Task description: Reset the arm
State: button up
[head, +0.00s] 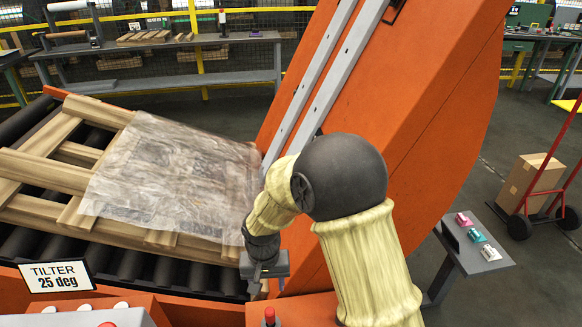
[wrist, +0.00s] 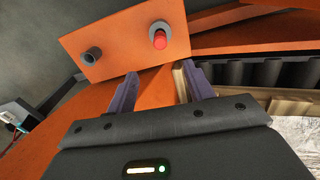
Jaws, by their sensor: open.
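My arm, in a pale yellow cover, reaches across the middle of the head view and bends down at a dark joint. My gripper (head: 264,284) hangs at its end, beside the near right corner of the pallet and in front of the orange tilter (head: 420,110). In the wrist view my gripper (wrist: 160,72) shows two purple fingers spread apart, with nothing held between them. Beyond the fingers is an orange control box (wrist: 125,45) with a red button (wrist: 159,40) and a black knob (wrist: 92,55).
A wooden pallet (head: 40,170) under a clear plastic sheet (head: 175,175) lies on black rollers (head: 125,265). A small table (head: 465,255) with small boxes and a red hand truck (head: 545,175) with a carton are right. Floor between is open.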

jog(key=s+d+r+m+t, duration=0.1)
jog(key=s+d+r, duration=0.15)
jog(key=d, duration=0.55)
jog(key=s+d+r+t, duration=0.15)
jog(key=d+r, duration=0.25)
jog(key=d, duration=0.5)
jog(key=s+d+r+m, duration=0.1)
jog(key=s+d+r, duration=0.2)
jog(key=d, duration=0.5)
jog(key=w+p+v, duration=0.2)
jog(key=p+v, duration=1)
jog(key=w+r+p+v, duration=0.1)
jog(key=w+p+v, duration=0.2)
jog(key=p+v, duration=1)
jog(key=shift+w+d, duration=0.15)
jog(key=shift+d, duration=0.15)
